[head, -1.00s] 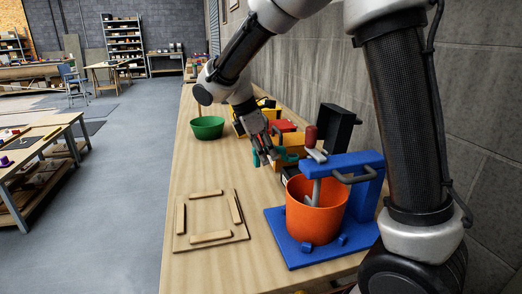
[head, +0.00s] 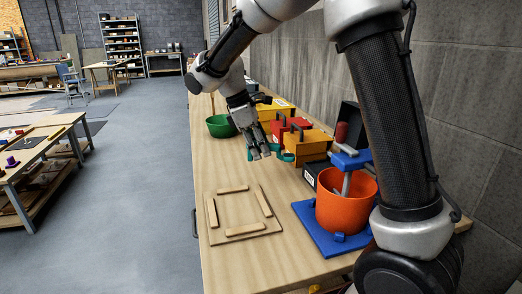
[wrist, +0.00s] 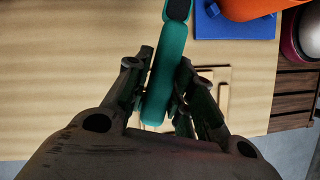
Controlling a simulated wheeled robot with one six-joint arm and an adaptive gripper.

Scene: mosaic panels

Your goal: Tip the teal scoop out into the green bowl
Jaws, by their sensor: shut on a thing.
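The teal scoop (head: 286,156) is in my gripper (head: 259,154), held above the bench in front of the yellow and red bins. In the wrist view its long teal handle (wrist: 165,75) runs between the fingers of my gripper (wrist: 160,98). A dark patch shows at the handle's top end; the picture cuts it off, and I cannot tell whether it is the scoop's load. The green bowl (head: 218,128) stands on the bench behind and left of my gripper, apart from the scoop. My arm hides nothing of its front; its inside barely shows.
Yellow (head: 306,146) and red (head: 291,130) bins line the wall side. An orange bucket (head: 344,208) stands on a blue base (head: 318,232) at the near right. A wooden panel with loose strips (head: 240,212) lies in front. The bench (head: 222,175) between panel and bowl is clear.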

